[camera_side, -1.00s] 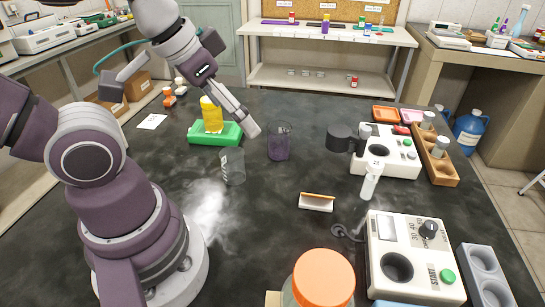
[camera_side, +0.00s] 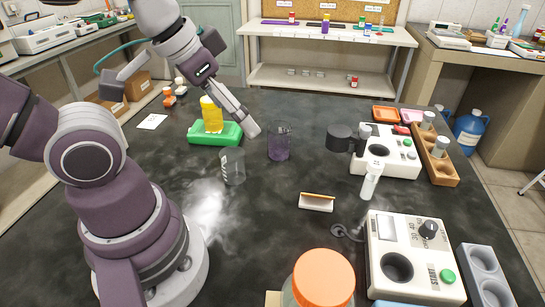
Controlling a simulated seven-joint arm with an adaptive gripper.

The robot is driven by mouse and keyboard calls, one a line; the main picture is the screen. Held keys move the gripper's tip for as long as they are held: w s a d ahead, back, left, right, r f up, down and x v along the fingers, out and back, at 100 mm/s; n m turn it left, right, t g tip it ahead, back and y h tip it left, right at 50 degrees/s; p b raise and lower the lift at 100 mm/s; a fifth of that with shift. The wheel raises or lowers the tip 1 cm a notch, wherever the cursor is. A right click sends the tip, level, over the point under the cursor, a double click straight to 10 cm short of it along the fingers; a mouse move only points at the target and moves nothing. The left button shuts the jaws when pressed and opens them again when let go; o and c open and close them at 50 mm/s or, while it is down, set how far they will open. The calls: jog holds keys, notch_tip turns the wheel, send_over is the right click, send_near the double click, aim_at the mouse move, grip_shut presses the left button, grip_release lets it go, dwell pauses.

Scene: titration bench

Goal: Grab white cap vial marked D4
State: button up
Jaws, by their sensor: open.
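My gripper (camera_side: 247,125) is open and empty above the dark bench, just left of a glass beaker with purple contents. A white-topped, vial-like item (camera_side: 371,182) stands at centre right, well to the right of my gripper; its marking is too small to read. A small white-capped container (camera_side: 179,83) stands at the back left beside orange-capped ones (camera_side: 168,92). Several pale-capped vials (camera_side: 438,147) stand at the right. I cannot tell which item bears D4.
The purple beaker (camera_side: 279,143) and a clear beaker (camera_side: 232,167) stand near my gripper. A green holder with a yellow item (camera_side: 216,132) is behind it. Two white devices (camera_side: 412,255) (camera_side: 385,160), a wooden rack (camera_side: 445,173) and an orange-lidded jar (camera_side: 323,277) crowd the right and front.

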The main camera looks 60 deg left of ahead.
jog(key=c, duration=0.4)
jog(key=m+h, duration=0.3)
jog(key=m, duration=0.2)
send_near(369, 171)
notch_tip(369, 171, down, 3)
jog(key=d, duration=0.1)
jog(key=shift+t+y, duration=0.3)
jog(key=x, duration=0.6)
jog(key=w+x, duration=0.1)
jog(key=x, duration=0.2)
jog(key=shift+w, duration=0.1)
